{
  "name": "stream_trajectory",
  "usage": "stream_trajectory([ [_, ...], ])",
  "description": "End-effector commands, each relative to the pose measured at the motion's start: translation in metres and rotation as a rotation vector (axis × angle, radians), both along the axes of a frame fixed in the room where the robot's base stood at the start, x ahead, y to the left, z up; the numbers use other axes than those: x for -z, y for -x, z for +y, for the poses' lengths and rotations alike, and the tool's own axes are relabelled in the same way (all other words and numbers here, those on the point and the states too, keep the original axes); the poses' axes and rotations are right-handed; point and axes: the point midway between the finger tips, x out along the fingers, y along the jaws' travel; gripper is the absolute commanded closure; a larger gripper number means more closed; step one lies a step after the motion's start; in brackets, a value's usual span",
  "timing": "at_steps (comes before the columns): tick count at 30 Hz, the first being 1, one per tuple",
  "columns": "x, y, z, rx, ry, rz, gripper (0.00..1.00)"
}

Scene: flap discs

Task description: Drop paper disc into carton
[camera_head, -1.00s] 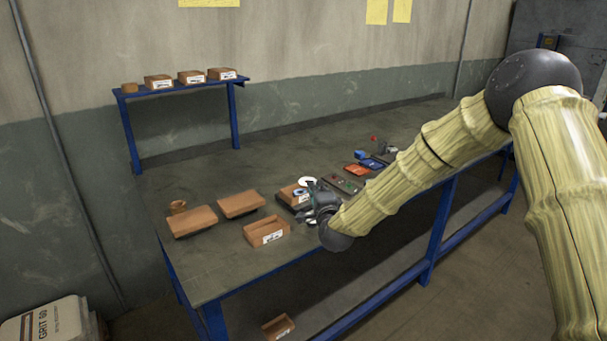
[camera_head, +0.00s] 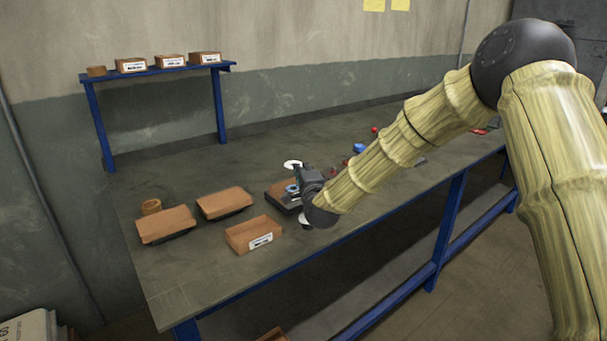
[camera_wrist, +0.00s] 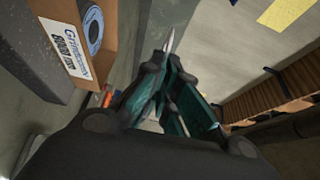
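A white paper disc (camera_head: 293,164) shows in the head view at the far end of my gripper (camera_head: 300,180). In the wrist view, a thin pale edge (camera_wrist: 170,40) stands out between the dark teal fingertips of my gripper (camera_wrist: 168,62), which look closed on it. An open, empty-looking brown carton (camera_head: 240,238) with a white label stands to the lower left of my gripper. Another carton (camera_head: 275,192) lies partly behind the gripper, with a blue ringed disc (camera_head: 291,188) at it. In the wrist view, a labelled carton (camera_wrist: 50,12) holds a blue disc (camera_wrist: 92,28).
A blue-framed shelf (camera_head: 160,72) with several boxes stands behind. Small red and blue items (camera_head: 359,148) lie to the right.

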Motion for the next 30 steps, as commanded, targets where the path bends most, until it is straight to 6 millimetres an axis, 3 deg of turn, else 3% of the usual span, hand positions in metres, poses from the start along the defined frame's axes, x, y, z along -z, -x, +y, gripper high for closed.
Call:
stream_trajectory([
  [16,0.041,0.000,-0.001,0.001,0.000,0.001,1.00],
  [30,0.044,0.000,-0.003,0.003,0.000,0.000,1.00],
])
